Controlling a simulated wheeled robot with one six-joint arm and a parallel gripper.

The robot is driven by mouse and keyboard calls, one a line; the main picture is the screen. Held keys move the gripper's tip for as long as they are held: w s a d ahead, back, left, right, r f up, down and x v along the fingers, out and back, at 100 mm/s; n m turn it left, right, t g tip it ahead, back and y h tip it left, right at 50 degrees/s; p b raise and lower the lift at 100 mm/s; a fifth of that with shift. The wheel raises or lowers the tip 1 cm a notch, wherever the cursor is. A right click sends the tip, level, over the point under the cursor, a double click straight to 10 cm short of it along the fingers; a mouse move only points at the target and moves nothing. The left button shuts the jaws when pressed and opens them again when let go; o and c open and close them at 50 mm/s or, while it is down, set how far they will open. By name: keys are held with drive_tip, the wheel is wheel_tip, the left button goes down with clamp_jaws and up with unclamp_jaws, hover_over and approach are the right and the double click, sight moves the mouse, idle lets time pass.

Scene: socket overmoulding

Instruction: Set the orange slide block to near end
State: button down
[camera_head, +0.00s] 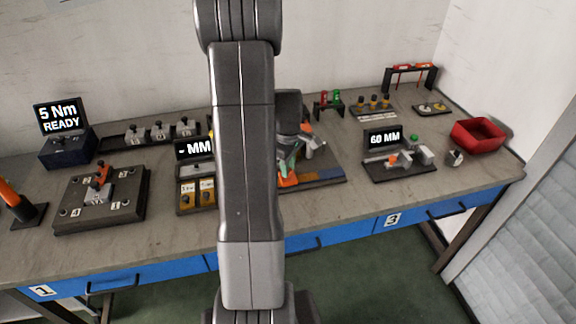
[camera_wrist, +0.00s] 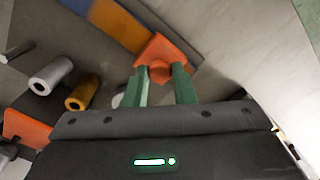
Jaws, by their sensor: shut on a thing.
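The orange slide block (camera_wrist: 164,50) sits between the green fingers of my gripper (camera_wrist: 160,78) in the wrist view. My gripper is shut on its round knob. The block lies at the end of a strip with orange (camera_wrist: 120,24) and blue sections. In the head view, the block (camera_head: 288,180) shows at the left of the strip (camera_head: 328,175), low at the front of a dark board. My gripper (camera_head: 289,163) is just above it there, partly hidden by my arm.
A silver cylinder (camera_wrist: 51,75) and a brass cylinder (camera_wrist: 82,96) lie near the strip. Another orange piece (camera_wrist: 27,129) is at the lower left. A fixture with a 60 MM display (camera_head: 384,138) and a red bin (camera_head: 478,135) stand to the right.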

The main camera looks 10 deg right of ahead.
drive_tip(key=d, duration=1.5)
drive_tip(key=shift+w+d+r, duration=0.1)
drive_tip(key=shift+w+d, duration=0.1)
drive_tip(key=shift+w, duration=0.1)
drive_tip(key=c, duration=1.6)
unclamp_jaws()
drive_tip(key=o, duration=0.4)
drive_tip(key=shift+d, duration=0.2)
drive_tip(key=shift+a, duration=0.1)
wheel_tip(320, 180, up, 14)
drive_tip(key=b, duration=0.1)
drive_tip(key=shift+f, duration=0.25)
